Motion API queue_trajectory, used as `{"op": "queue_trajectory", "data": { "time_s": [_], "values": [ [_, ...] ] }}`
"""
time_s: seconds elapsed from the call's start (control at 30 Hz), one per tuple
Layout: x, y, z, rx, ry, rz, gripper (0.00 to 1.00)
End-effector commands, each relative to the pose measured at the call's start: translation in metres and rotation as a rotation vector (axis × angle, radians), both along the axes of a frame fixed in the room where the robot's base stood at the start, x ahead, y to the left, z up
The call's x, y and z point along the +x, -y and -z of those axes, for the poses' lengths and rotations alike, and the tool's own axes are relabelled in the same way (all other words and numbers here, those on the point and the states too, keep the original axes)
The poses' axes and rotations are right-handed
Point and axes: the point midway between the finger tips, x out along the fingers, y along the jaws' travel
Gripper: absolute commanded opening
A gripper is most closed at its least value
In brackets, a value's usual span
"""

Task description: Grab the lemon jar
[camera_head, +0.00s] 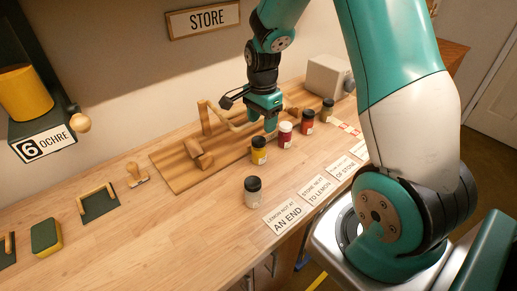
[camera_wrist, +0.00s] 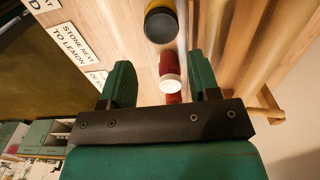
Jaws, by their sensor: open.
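The lemon jar, a yellow jar with a black lid (camera_head: 259,155), stands upright on the table. In the wrist view the yellow jar's dark lid (camera_wrist: 161,26) is at the top, beyond my fingertips. My gripper (camera_head: 268,122) is open and empty, beside the yellow jar and the crimson jar in the head view. In the wrist view a crimson jar with a white lid (camera_wrist: 170,82) shows between the two fingers of my gripper (camera_wrist: 160,65). I cannot tell the height of my fingertips above the lids.
The crimson jar (camera_head: 285,136), an orange-red jar (camera_head: 307,124) and a dark-lidded jar (camera_head: 327,111) stand in a row right of the yellow one. A pale jar (camera_head: 252,196) stands nearer. A wooden board with a rail (camera_head: 180,170) lies left. Cards (camera_head: 285,215) line the front edge.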

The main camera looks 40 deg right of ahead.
Motion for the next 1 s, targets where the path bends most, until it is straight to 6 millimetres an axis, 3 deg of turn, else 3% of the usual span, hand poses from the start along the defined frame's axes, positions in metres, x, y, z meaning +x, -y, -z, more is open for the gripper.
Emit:
{"op": "queue_trajectory", "data": {
  "time_s": [0.33, 0.6, 0.9, 0.93, 1.0],
  "values": [
    [0.001, -0.003, 0.03, 0.001, -0.003, -0.003, 0.56],
    [0.002, -0.008, 0.066, 0.001, -0.003, -0.003, 0.56],
    [0.003, -0.007, 0.073, 0.0, 0.001, -0.002, 0.56],
    [0.003, -0.007, 0.073, 0.0, 0.001, -0.002, 0.54],
    [0.003, -0.007, 0.073, 0.0, 0.001, -0.002, 0.38]
  ]
}}
